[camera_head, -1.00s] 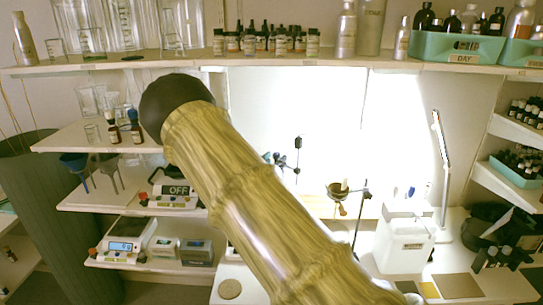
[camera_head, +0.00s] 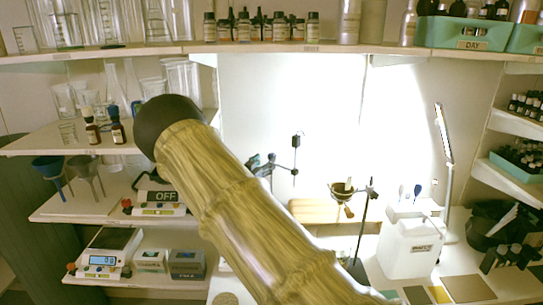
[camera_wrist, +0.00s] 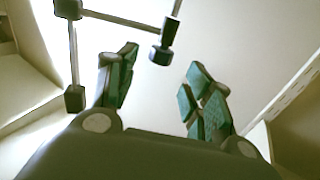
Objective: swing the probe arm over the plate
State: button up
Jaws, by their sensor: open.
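The probe arm (camera_head: 296,142) shows in the head view as a thin rod with dark end pieces, just right of a dark, teal-tinged shape that looks like my fingers (camera_head: 262,163). In the wrist view the probe arm (camera_wrist: 120,14) is a thin bar across the top with dark blocks and hanging parts. My gripper (camera_wrist: 165,88) is open, its teal-padded fingers apart with nothing between them. One dark hanging end is above the gap between the fingers; I cannot tell if anything touches. My bamboo-patterned arm hides much of the bench, and I cannot make out the plate surely.
A ring stand (camera_head: 366,215) holds a small bowl (camera_head: 343,190) right of the probe arm. A white device (camera_head: 410,245) and a lit lamp (camera_head: 443,135) stand further right. Shelves with glassware, funnels and scales (camera_head: 108,252) are left; a bottle shelf (camera_head: 300,48) runs above.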

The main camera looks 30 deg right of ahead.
aim_at(270, 158)
jog(key=p+x, duration=0.2)
jog(key=x, duration=0.4)
jog(key=shift+d, duration=0.1)
jog(key=shift+p+x, duration=0.3)
jog(key=shift+x, duration=0.45)
jog(key=shift+w+f, duration=0.1)
grip_shut()
